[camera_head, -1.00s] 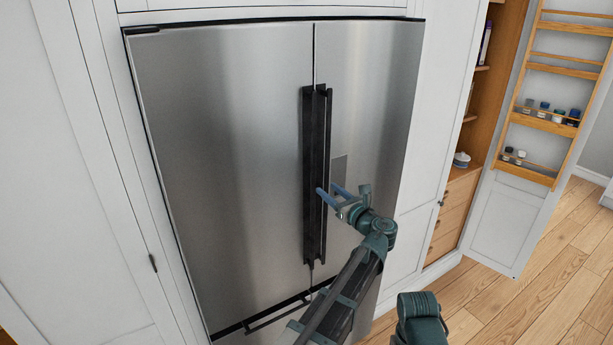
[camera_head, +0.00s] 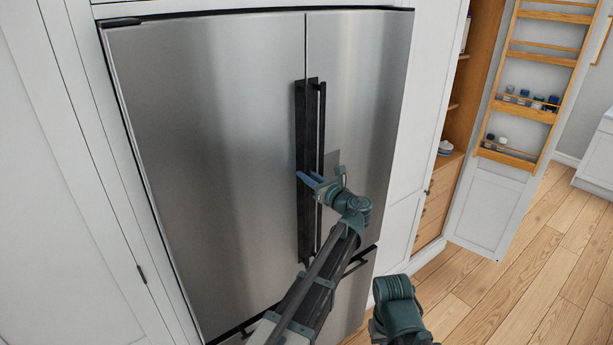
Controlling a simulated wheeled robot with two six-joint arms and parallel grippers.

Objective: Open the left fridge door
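The left fridge door (camera_head: 210,150) is a brushed steel panel and looks closed, its edge level with the right fridge door (camera_head: 365,90). A dark vertical left door handle (camera_head: 302,130) stands at the middle seam, close beside the right door's thin handle bar (camera_head: 322,120). My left gripper (camera_head: 314,180) is at the lower half of the handles, its bluish fingers pointing left across them. The fingers look apart, and I cannot tell whether they touch the handle. My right arm shows at the bottom, but its gripper is out of view.
A lower drawer handle (camera_head: 357,266) runs below the doors. White cabinet panels (camera_head: 75,200) flank the fridge. On the right, an open pantry door with wooden racks (camera_head: 527,105) holds small jars. The wooden floor (camera_head: 540,260) is clear at the lower right.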

